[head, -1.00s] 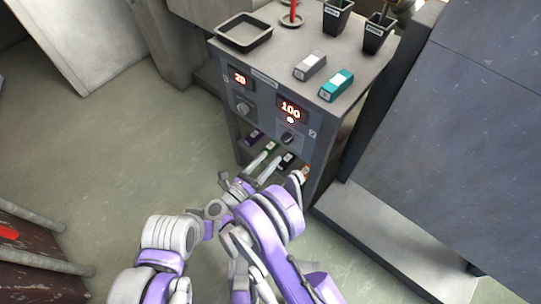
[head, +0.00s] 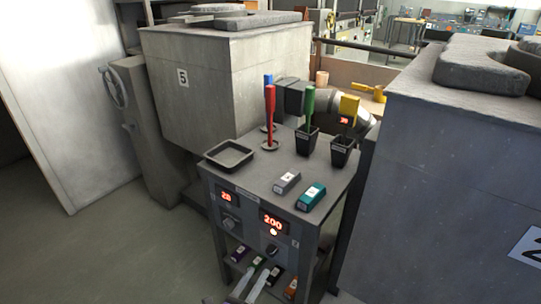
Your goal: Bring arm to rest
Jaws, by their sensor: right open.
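My right gripper (head: 254,281) shows at the bottom edge of the head view, with only its pale fingers in sight. They are apart and point at the lower shelf of the grey control stand (head: 226,187). I cannot tell whether they touch the small boxes there; nothing is seen held between them. The rest of the arm is below the picture. The stand's left display (head: 227,197) reads 20 and its right display (head: 273,222) reads 200, with a knob (head: 272,248) under it. My left gripper is not in view.
The stand's top holds a black tray (head: 229,155), a red upright rod (head: 270,112), two dark pots (head: 307,141), a grey box (head: 287,182) and a teal box (head: 311,196). Large grey machine blocks stand behind (head: 220,75) and right (head: 450,180). Floor at left (head: 120,250) is clear.

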